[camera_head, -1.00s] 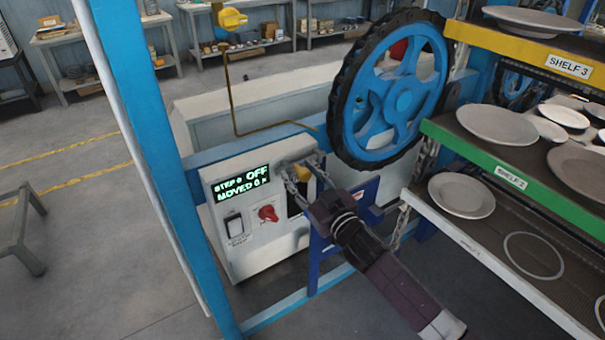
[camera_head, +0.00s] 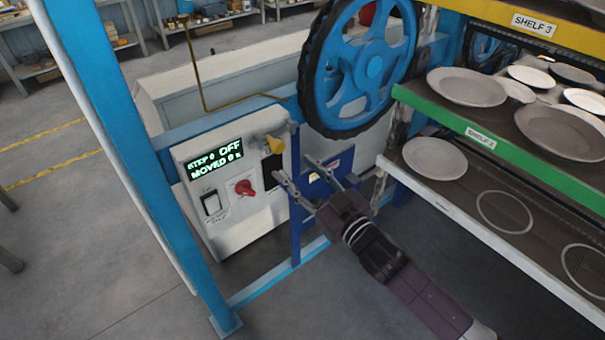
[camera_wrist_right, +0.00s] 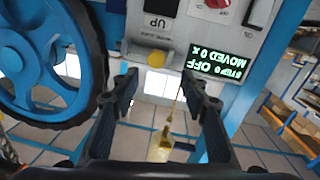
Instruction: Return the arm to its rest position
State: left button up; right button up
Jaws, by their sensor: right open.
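My right gripper (camera_head: 295,168) is open and empty. It is in front of and to the right of the white control box (camera_head: 232,230), apart from the yellow knob (camera_head: 272,146). The box has a display (camera_head: 215,158) reading "STEP 0 OFF, MOVED 0", a red knob (camera_head: 244,187) and a rocker switch (camera_head: 212,203). In the right wrist view, the spread fingers (camera_wrist_right: 163,80) have nothing between them; the display (camera_wrist_right: 217,63) and a round yellow part (camera_wrist_right: 156,59) lie beyond them. My left gripper is not in view.
A blue post (camera_head: 125,150) stands left of the box. A blue wheel with a black rim (camera_head: 358,65) is behind the gripper. Shelves with plates (camera_head: 435,158) stand at the right, close to my right arm. The floor at front left is clear.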

jog(key=shift+s+d, duration=0.15)
jog(key=shift+s, duration=0.15)
jog(key=w+d+f+m+g+h+b, duration=0.15)
jog(key=d+f, duration=0.25)
jog(key=f, duration=0.6)
jog(key=d+f+m+h+p, duration=0.1)
jog(key=d+f+h, duration=0.2)
jog(key=f, duration=0.7)
jog(key=s+d+f+m+g+h, duration=0.1)
jog(key=s+d+f, duration=0.2)
jog(key=f, duration=0.4)
jog(key=s+d+f+g+h+b, duration=0.15)
jog(key=s+f, duration=0.25)
jog(key=f, duration=0.4)
jog(key=s+d+f+m+g, duration=0.1)
jog(key=s+d+f+g, duration=0.2)
jog(key=f, duration=0.4)
jog(key=s+d+f+g+h, duration=0.1)
jog(key=s+d+f+g, duration=0.1)
jog(key=s+f, duration=0.6)
jog(key=s+d+f+m+g+b, duration=0.1)
jog(key=s+f, duration=0.7)
jog(key=s, duration=1.2)
jog(key=s+d+f+g+h, duration=0.1)
jog(key=s+d+f+g, duration=0.2)
jog(key=s+f, duration=0.5)
jog(key=s+g, duration=0.1)
jog(key=s, duration=0.5)
jog(key=shift+d+h, duration=0.25)
jog(key=shift+h, duration=0.05)
